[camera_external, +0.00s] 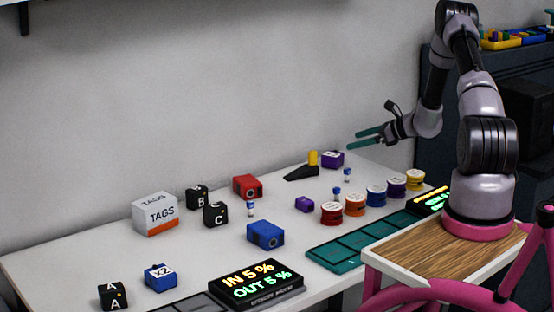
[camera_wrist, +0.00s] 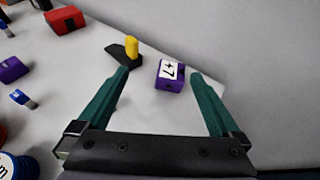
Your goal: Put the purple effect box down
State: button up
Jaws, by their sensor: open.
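The purple effect box (camera_external: 332,159) stands on the white table near its far edge, beside a black wedge with a yellow block. In the wrist view the purple effect box (camera_wrist: 171,74) shows a white label reading +7 and lies ahead of and between my fingertips. My gripper (camera_external: 360,140) is open and empty, above and to the right of the box in the external view. Its two teal fingers, with the gap between them (camera_wrist: 160,74), are spread wide in the wrist view. The fingers do not appear to touch the box.
The black wedge with yellow block (camera_external: 304,168) is left of the box. A red box (camera_external: 247,187), a blue box (camera_external: 265,234), a small purple block (camera_external: 304,204) and several coloured spools (camera_external: 354,205) stand on the table. The wall (camera_external: 180,90) rises behind the table.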

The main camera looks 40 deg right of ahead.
jog(key=s+a+r+n+g+y, duration=0.25)
jog(key=a+r+n, duration=0.45)
jog(key=a+r, duration=0.6)
jog(key=s+a+r+n+g+h, duration=0.1)
jog(key=s+a+r+n+g, duration=0.3)
jog(key=s+a+r+n, duration=0.55)
jog(key=s+a+r+n+h, duration=0.1)
jog(key=s+a+r+n, duration=0.1)
jog(key=s, duration=0.6)
jog(key=s+a+r+n+t+h, duration=0.1)
jog(key=s+a+r+n+h, duration=0.1)
jog(key=s+r+n, duration=0.2)
jog(key=s+a+r+n+h, duration=0.2)
jog(key=s+r, duration=0.5)
jog(key=s, duration=0.7)
jog(key=shift+s+r+n+t, duration=0.15)
jog(key=shift+r+n+t, duration=0.25)
jog(key=shift+n, duration=0.15)
